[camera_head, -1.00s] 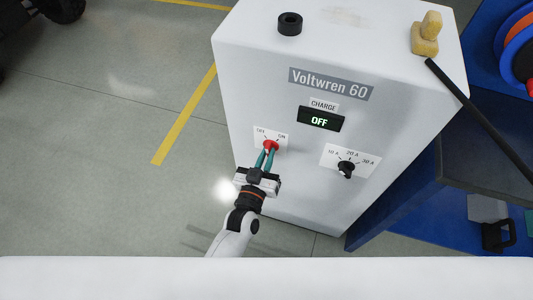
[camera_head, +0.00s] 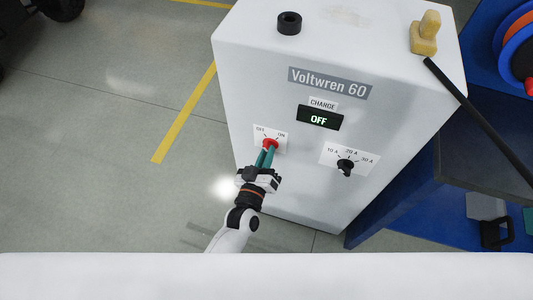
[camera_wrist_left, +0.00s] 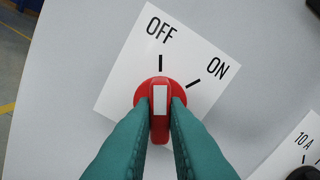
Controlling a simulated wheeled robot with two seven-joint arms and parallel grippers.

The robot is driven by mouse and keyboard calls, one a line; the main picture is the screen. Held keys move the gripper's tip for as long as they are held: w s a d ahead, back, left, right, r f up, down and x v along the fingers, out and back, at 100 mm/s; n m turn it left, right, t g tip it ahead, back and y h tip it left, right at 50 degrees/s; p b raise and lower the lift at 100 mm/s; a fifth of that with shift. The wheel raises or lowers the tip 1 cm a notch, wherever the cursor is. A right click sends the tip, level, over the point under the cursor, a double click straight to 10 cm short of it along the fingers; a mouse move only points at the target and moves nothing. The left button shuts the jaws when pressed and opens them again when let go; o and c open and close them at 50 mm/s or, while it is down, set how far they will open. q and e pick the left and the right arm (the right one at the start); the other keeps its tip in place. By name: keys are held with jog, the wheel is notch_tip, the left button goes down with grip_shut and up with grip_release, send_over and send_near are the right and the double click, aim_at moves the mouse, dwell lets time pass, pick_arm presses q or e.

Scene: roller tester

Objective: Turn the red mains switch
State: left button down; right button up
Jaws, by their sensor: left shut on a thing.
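The red mains switch (camera_head: 270,144) sits on a white label on the front of the white Voltwren 60 cabinet (camera_head: 250,90). In the left wrist view the red switch (camera_wrist_left: 160,84) has a white pointer bar that lines up with the OFF mark. The ON mark is to its upper right. My left gripper (camera_head: 265,156) has its teal fingers shut on the switch's grip, one on each side. In the left wrist view the fingers (camera_wrist_left: 160,125) cover the lower sides of the knob. The charge display (camera_head: 320,119) reads OFF. My right gripper is not in view.
A black current selector knob (camera_head: 346,167) sits to the right of the switch. A black ring (camera_head: 289,23) and a yellowish block piece (camera_head: 426,36) are on the cabinet top. A black rod (camera_head: 480,120) leans at the right. Open floor (camera_head: 100,140) lies to the left.

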pick_arm(q)
jog(key=c, duration=1.4)
grip_release()
jog(key=shift+c, duration=0.2)
jog(key=v, duration=1.2)
